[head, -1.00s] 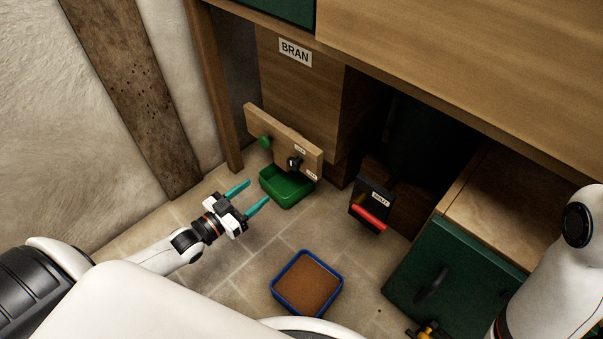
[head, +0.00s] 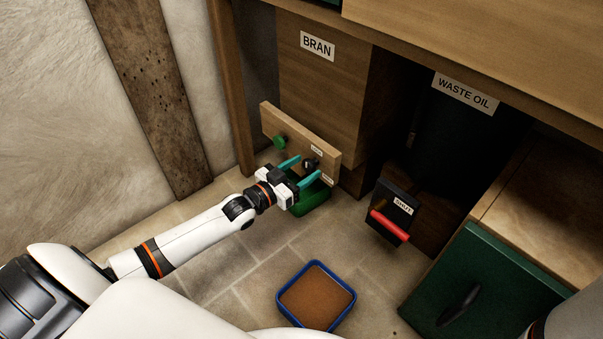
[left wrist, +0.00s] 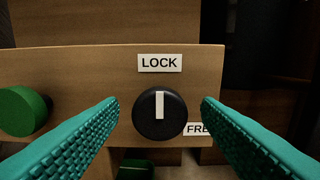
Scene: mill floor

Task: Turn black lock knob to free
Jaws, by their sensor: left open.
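The black lock knob (left wrist: 160,128) is on a wooden board (head: 277,119). In the left wrist view its white pointer line stands upright, toward the LOCK label (left wrist: 160,63). The FREE label (left wrist: 198,129) is to the knob's right, partly hidden by a finger. The knob also shows in the head view (head: 311,164). My left gripper (head: 302,168) is open, its teal fingers pointing at the board, one on each side of the knob in the wrist view. I see no contact with the knob. My right gripper is not in view.
A green knob (head: 280,142) is left on the same board, with a green tray (head: 312,196) below. A black SHUT plate with a red handle (head: 389,228) hangs to the right. A blue tray of brown material (head: 347,313) stands on the floor.

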